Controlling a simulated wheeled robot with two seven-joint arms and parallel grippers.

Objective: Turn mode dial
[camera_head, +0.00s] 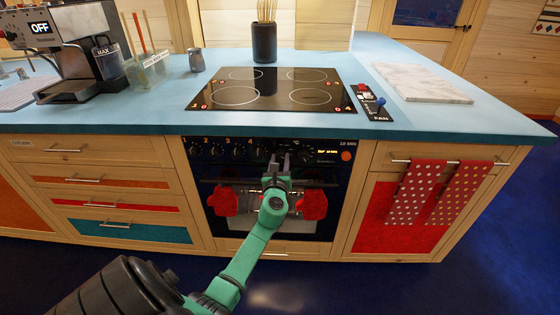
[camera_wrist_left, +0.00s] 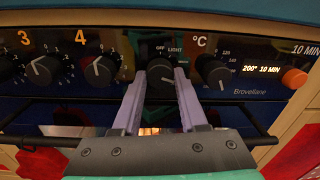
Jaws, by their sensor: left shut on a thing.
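The mode dial (camera_wrist_left: 160,78) is a dark round knob on the oven's black front panel, with "OFF" and "LIGHT" printed above it. In the left wrist view its pale pointer mark points to the right. My left gripper (camera_head: 281,160) reaches the panel in the head view, and its fingers hide most of the dial there. In the left wrist view the two grey-purple fingers of the left gripper (camera_wrist_left: 161,70) are closed on the dial's two sides. My right gripper is not in view.
A temperature dial (camera_wrist_left: 213,70) sits right of the mode dial, with an orange button (camera_wrist_left: 294,78) beyond. Numbered knobs (camera_wrist_left: 100,68) are on the left. A handle bar (camera_wrist_left: 262,140) crosses below the panel. Red mitts (camera_head: 222,201) hang beside my arm.

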